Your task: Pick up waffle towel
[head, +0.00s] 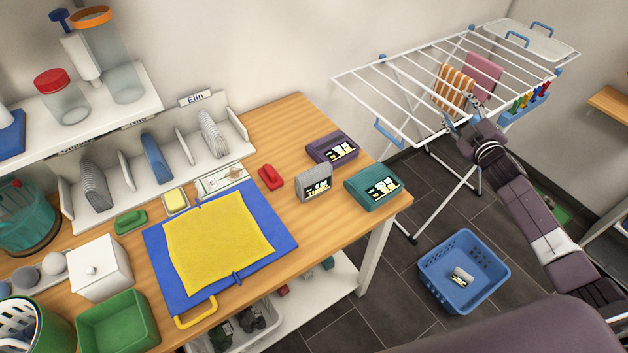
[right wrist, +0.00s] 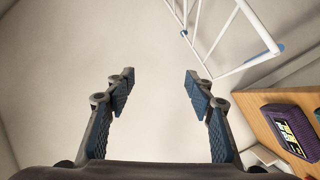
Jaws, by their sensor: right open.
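Two cloths hang on the white drying rack (head: 400,95) in the head view: an orange-and-white striped towel (head: 453,88) and a plain mauve-pink towel (head: 484,76). A yellow cloth (head: 218,240) lies flat on the blue board on the table. I cannot tell from texture which cloth is the waffle towel. My right gripper (head: 463,118) is at the rack's near side, just below the striped towel in the picture. In the right wrist view, its fingers (right wrist: 158,82) are apart, with only bare wall between them. My left gripper is out of view.
The wooden table (head: 275,130) carries a purple box (head: 332,148), a grey box (head: 314,184) and a teal box (head: 373,187) near its right edge. A blue basket (head: 463,272) stands on the floor. Colored clips (head: 531,96) sit at the rack's right end.

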